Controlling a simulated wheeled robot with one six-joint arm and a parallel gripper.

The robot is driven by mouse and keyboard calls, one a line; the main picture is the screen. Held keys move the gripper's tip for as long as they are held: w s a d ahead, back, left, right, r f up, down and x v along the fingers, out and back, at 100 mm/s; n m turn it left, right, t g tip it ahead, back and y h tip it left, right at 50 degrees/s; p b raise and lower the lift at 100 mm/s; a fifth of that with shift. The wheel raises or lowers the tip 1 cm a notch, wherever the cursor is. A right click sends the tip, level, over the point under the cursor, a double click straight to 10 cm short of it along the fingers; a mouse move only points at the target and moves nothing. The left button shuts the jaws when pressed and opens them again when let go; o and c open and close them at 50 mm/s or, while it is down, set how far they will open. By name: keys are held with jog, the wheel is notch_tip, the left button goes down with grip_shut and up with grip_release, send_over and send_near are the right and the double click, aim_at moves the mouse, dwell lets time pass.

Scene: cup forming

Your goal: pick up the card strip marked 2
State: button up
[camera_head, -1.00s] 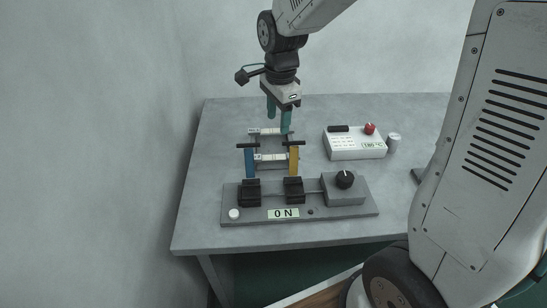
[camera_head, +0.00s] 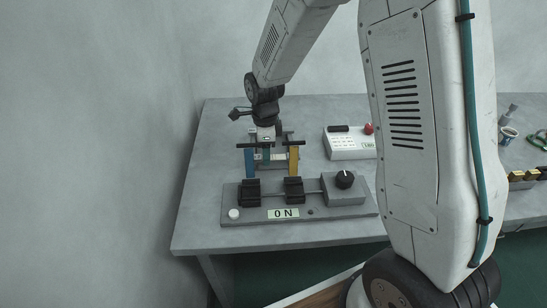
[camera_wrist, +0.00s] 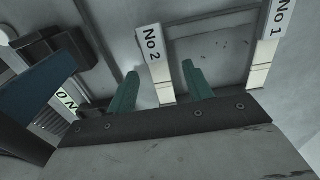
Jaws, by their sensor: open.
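The card strip marked No 2 (camera_wrist: 155,52) is white and lies between my two green fingertips in the wrist view, with a finger on each side. In the head view its pale band (camera_head: 279,157) shows between the blue and yellow uprights, partly covered by my gripper (camera_head: 266,153). My gripper, also in the wrist view (camera_wrist: 162,80), is open; I cannot tell whether the fingers touch the strip. A second strip marked No 1 (camera_wrist: 277,30) lies to the right in the wrist view, outside the fingers.
A blue upright (camera_head: 249,161) and a yellow upright (camera_head: 293,161) stand close to my gripper. In front is a grey base (camera_head: 350,211) with black blocks, a dial box (camera_head: 343,190) and an ON label. A white control box (camera_head: 345,146) stands to the right. The table's left side is clear.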

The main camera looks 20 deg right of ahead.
jog(key=shift+f, duration=0.3)
jog(key=c, duration=1.1)
jog(key=shift+o, duration=0.2)
jog(key=shift+r, duration=0.15)
